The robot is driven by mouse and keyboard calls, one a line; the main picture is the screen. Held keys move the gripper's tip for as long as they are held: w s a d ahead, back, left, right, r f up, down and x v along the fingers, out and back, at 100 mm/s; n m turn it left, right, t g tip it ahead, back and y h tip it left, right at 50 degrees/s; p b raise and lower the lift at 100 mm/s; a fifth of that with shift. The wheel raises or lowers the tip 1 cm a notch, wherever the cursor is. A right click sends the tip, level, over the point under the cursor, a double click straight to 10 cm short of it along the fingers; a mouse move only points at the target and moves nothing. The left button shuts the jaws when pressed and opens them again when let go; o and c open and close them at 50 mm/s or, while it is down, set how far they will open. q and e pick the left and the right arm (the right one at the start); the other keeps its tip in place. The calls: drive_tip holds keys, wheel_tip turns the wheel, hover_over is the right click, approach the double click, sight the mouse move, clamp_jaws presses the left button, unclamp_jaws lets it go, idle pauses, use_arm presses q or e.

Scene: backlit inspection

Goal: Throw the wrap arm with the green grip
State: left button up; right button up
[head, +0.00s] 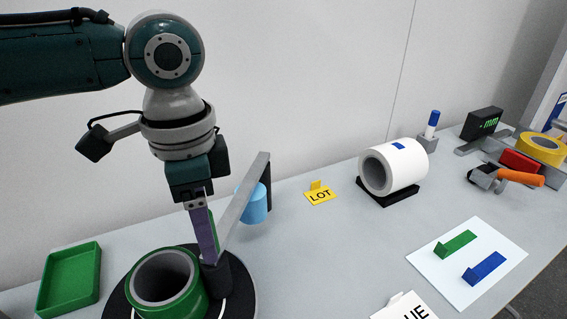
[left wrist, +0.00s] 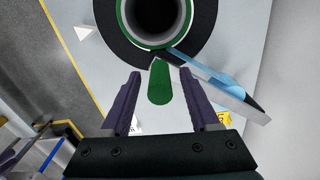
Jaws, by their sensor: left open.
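The wrap arm (head: 244,198) is a grey bar that slants up from beside the dark round turntable (head: 243,300), with a light blue roll (head: 256,206) near its far end. A green-sided roll (head: 195,300) with a grey core stands on the turntable. The green grip (left wrist: 160,84) shows in the left wrist view, between the two purple fingers and not visibly touched by them. My left gripper (head: 208,258) points down beside the near end of the bar, open and empty; it also shows in the left wrist view (left wrist: 161,74).
A green tray (head: 70,282) lies at left. A yellow LOT sign (head: 320,195), a white roll on a black cradle (head: 393,167) and a white sheet with green and blue pieces (head: 490,280) are to the right. The wall is close behind.

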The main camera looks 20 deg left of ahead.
use_arm(q)
drive_tip(key=shift+c, duration=0.4)
clamp_jaws()
idle(0.9)
